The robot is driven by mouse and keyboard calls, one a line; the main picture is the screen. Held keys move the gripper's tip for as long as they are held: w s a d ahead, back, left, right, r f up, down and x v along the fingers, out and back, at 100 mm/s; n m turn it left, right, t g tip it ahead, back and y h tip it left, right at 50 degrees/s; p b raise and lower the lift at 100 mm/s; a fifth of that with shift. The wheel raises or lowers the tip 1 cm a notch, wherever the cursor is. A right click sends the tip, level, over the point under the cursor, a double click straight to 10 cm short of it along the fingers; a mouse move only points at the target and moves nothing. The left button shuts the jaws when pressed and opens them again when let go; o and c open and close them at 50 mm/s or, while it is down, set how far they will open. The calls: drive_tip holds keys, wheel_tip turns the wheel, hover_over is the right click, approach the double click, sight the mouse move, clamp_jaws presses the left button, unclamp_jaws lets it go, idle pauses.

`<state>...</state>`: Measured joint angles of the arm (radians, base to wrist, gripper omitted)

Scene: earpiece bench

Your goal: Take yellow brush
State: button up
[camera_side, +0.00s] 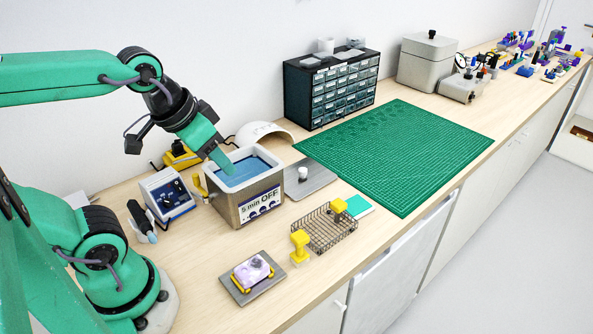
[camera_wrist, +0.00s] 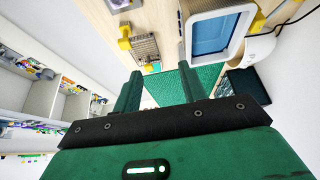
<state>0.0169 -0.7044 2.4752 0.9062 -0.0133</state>
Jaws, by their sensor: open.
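I cannot clearly make out a yellow brush in either view. Yellow pieces (camera_side: 300,246) stand at the near end of a wire basket (camera_side: 322,233) on the bench, and another yellow piece (camera_side: 338,207) is at its far end; they look like the basket's handles. A yellow item (camera_side: 181,156) lies behind the blue-grey box, partly hidden. My gripper (camera_side: 222,163) is above the bath (camera_side: 238,206) labelled "5 min OFF", pointing down. In the wrist view its two green fingers (camera_wrist: 159,62) are apart with nothing between them.
A blue-grey control box (camera_side: 167,193) and a dark-handled tool (camera_side: 141,220) stand left of the bath. A small plate (camera_side: 238,293) with a lilac piece lies in front. A green mat (camera_side: 400,150) is clear to the right; a drawer cabinet (camera_side: 328,85) stands behind it.

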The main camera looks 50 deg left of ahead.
drive_tip(key=w+d+f+g, duration=0.3)
drive_tip(key=w+d, duration=0.2)
drive_tip(key=w, duration=0.1)
drive_tip(key=m+g, duration=0.1)
drive_tip(key=g, duration=0.1)
hover_over(300, 235)
wheel_tip(300, 235, down, 5)
drive_tip(key=shift+r, duration=0.1)
drive_tip(key=shift+f, duration=4.95)
drive_tip(key=shift+c, duration=0.4)
drive_tip(key=c, duration=0.7)
wheel_tip(300, 235, up, 11)
